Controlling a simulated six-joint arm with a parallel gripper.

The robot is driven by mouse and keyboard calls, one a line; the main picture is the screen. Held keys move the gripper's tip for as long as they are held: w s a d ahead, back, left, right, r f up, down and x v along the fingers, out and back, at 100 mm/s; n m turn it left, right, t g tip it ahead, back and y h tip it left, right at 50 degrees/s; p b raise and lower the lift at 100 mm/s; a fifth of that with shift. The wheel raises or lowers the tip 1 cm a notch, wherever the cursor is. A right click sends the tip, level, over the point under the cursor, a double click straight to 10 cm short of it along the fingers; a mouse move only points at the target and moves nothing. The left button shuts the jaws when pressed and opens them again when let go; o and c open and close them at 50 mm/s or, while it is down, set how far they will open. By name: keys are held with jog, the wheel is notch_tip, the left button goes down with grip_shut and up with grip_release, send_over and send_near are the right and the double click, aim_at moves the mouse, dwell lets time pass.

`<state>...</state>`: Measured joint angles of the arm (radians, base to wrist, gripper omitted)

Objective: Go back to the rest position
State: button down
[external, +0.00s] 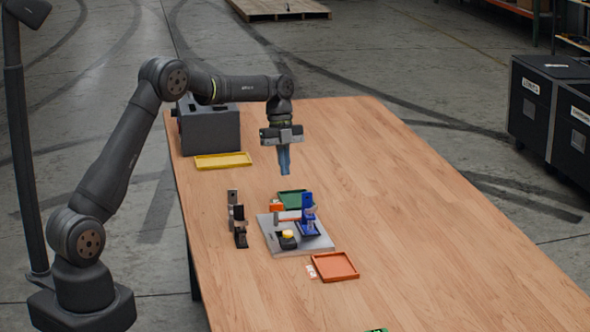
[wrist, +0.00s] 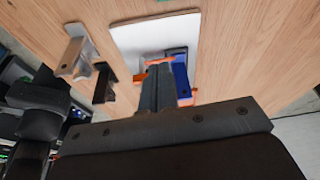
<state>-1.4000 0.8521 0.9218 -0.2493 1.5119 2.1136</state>
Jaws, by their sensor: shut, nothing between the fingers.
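My gripper (external: 284,172) is shut and empty. It points down and hangs well above the wooden table, behind the grey plate in the external view. In the wrist view its fingers (wrist: 158,88) are together and cover part of the light plate and what stands on it. My arm reaches out from the left with its forearm nearly level. No tote straps show clearly in either view.
The grey plate (external: 312,246) carries a blue fixture (external: 308,207) and a yellow-topped black block (external: 288,238). Black and grey brackets (external: 240,226) stand left of it. Trays are green (external: 284,199), orange (external: 345,277) and yellow (external: 208,165). A dark box (external: 212,133) stands behind. The table's right side is clear.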

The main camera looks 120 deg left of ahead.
jog(key=shift+s+a+r, duration=0.1)
jog(key=shift+r, duration=0.5)
jog(key=x, duration=0.9)
jog(key=shift+w+d+f, duration=0.4)
jog(key=shift+w+d, duration=0.15)
jog(key=shift+d, duration=0.05)
jog(key=shift+w+d+f, duration=0.4)
jog(key=shift+w+d, duration=0.1)
jog(key=shift+d, duration=0.1)
jog(key=shift+w+d+f, duration=0.1)
jog(key=shift+w+d, duration=0.3)
jog(key=shift+s+a, duration=0.1)
